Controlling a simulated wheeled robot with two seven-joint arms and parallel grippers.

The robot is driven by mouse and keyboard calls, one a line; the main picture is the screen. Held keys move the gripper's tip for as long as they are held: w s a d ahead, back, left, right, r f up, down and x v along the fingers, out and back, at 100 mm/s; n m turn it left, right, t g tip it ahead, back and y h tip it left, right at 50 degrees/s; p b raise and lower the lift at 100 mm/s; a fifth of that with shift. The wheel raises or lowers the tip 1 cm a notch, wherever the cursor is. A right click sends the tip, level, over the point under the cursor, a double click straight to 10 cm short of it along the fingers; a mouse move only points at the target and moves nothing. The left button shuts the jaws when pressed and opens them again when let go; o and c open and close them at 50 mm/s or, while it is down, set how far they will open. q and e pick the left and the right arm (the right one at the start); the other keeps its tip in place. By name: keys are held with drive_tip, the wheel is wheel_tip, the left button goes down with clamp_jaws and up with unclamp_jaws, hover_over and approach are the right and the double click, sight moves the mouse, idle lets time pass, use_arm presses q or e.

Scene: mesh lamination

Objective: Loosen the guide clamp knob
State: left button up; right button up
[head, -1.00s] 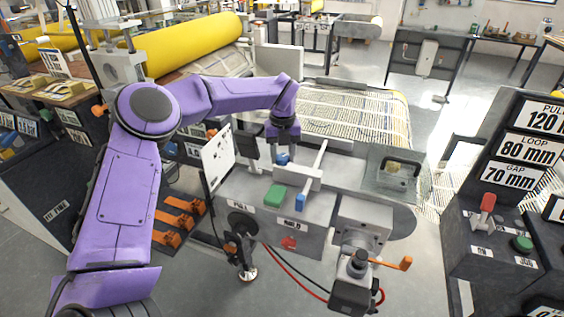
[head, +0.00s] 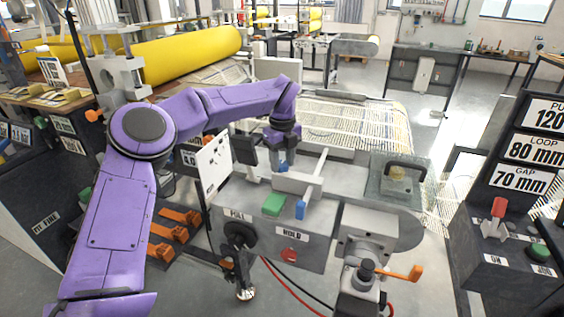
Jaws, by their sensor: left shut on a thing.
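My left gripper (head: 283,158) comes down from the purple arm and is shut on a small blue knob (head: 283,168) at the back of the grey guide bracket. The fingers hide most of this knob. The pale guide bar (head: 312,180) stands up beside it on the right. A second blue part (head: 300,210) sits at the front end of the guide, apart from the gripper. My right gripper is out of view.
A green block (head: 273,204) and red button (head: 290,255) are on the grey machine. A white panel (head: 214,163) stands close left of the gripper. A clear guard with a black handle (head: 405,165) is to the right. The mesh web (head: 350,120) lies behind.

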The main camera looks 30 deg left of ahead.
sight(282, 164)
use_arm(q)
drive_tip(key=o, duration=1.1)
drive_tip(key=shift+c, duration=0.2)
wheel_tip(282, 164, up, 10)
drive_tip(key=shift+r+p, duration=0.25)
drive_tip(key=shift+p, duration=0.05)
drive_tip(key=shift+r, duration=0.1)
